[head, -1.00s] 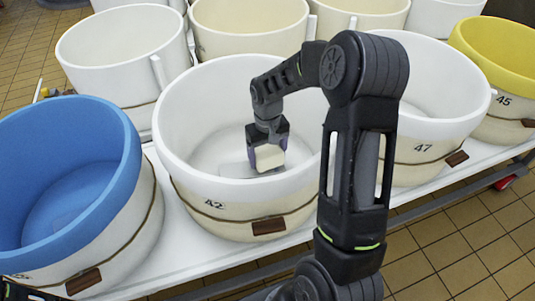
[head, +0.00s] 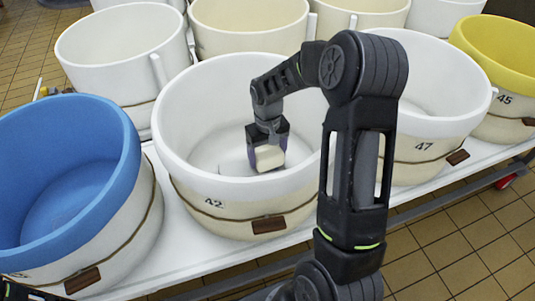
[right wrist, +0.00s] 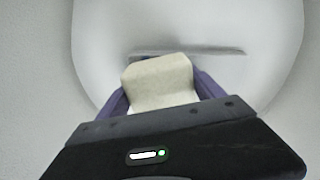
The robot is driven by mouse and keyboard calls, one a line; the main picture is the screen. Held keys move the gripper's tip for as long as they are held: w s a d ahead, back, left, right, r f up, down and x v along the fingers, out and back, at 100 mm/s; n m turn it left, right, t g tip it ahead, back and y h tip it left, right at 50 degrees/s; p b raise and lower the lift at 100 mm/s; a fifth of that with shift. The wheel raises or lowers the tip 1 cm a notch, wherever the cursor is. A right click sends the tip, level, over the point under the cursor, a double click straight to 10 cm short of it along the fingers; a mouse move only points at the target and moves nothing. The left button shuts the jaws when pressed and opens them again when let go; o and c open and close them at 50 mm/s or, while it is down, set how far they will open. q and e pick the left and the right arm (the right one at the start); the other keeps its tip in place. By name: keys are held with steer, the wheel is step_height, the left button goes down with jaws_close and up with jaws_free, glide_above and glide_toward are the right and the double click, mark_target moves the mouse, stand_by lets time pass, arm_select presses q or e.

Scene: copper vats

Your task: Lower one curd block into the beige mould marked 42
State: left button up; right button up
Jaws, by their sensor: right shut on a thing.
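The mould marked 42 (head: 214,202) stands in the front row; its inside and rim look white and its outer wall cream-beige. My right gripper (head: 268,156) points down inside it, below rim level. It is shut on a pale cream curd block (head: 269,158). In the right wrist view, the curd block (right wrist: 160,82) sits between the purple fingers of my right gripper (right wrist: 160,95), with the mould's pale inside around it. I cannot tell whether the block touches the bottom.
A blue-rimmed mould (head: 118,180) stands close on the left, a mould marked 47 (head: 430,165) on the right, and a yellow-rimmed one marked 45 (head: 505,52) beyond it. More moulds stand behind. All crowd a white table (head: 190,252); tiled floor lies in front.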

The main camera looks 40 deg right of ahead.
steer(key=shift+f+b, duration=0.3)
steer(key=shift+f, duration=0.2)
stand_by(0.4)
steer(key=o, duration=1.8)
steer(key=shift+r, duration=0.1)
steer(key=shift+r+p, duration=0.6)
steer(key=shift+r, duration=3.25)
